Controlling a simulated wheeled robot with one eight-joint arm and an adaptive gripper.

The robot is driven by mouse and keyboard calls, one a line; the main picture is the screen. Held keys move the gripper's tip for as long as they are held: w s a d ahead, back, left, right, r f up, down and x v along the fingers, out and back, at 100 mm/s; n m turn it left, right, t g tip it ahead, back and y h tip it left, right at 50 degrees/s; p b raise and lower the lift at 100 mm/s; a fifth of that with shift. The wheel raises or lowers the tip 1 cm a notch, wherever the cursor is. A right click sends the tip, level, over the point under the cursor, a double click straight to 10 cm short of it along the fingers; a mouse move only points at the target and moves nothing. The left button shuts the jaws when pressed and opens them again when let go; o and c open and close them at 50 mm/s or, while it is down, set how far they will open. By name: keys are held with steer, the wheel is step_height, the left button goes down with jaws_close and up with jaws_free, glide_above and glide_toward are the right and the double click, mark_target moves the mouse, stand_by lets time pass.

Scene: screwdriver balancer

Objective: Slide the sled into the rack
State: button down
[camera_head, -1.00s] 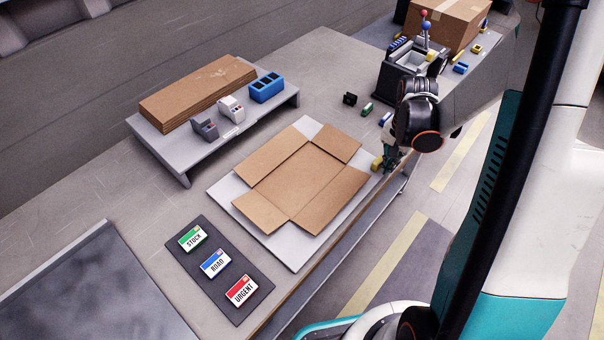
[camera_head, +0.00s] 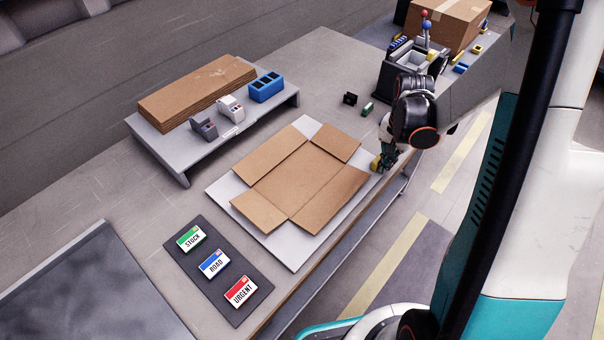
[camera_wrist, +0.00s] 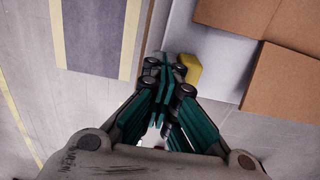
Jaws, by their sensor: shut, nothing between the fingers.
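My gripper (camera_head: 386,162) is at the right-hand edge of the bench, low over its surface, with its fingers pointing down. Its green fingers come together at the tips in the wrist view (camera_wrist: 172,70), with nothing seen between them. A small yellow block (camera_wrist: 191,68) is right beside the fingertips; I cannot tell whether they touch. The block is partly hidden by the gripper in the head view (camera_head: 375,163). A small green block (camera_head: 367,110) and a small black piece (camera_head: 350,98) stand farther back. I cannot tell which thing is the sled or the rack.
A flattened cardboard box (camera_head: 300,183) lies on a white board beside my gripper. A black machine with a grey tray (camera_head: 410,62) stands behind my arm. A low shelf (camera_head: 180,158) holds cardboard, dispensers and a blue bin. Label stacks (camera_head: 214,264) lie at the front.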

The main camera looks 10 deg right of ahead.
mark_target(316, 128)
steer(key=shift+w+a+b, duration=0.1)
steer(key=shift+w+a, duration=2.6)
steer(key=shift+w, duration=0.8)
steer(key=shift+w+a+b, duration=0.1)
steer(key=shift+w+a, duration=2.6)
steer(key=shift+w, duration=0.75)
steer(key=shift+w+a+b, duration=0.1)
steer(key=shift+w+a, duration=2.6)
steer(key=shift+w, duration=0.8)
steer(key=shift+s+d, duration=0.15)
steer(key=shift+s+d, duration=0.25)
steer(key=shift+s, duration=0.15)
step_height(316, 128, up, 7)
steer(key=p, duration=0.4)
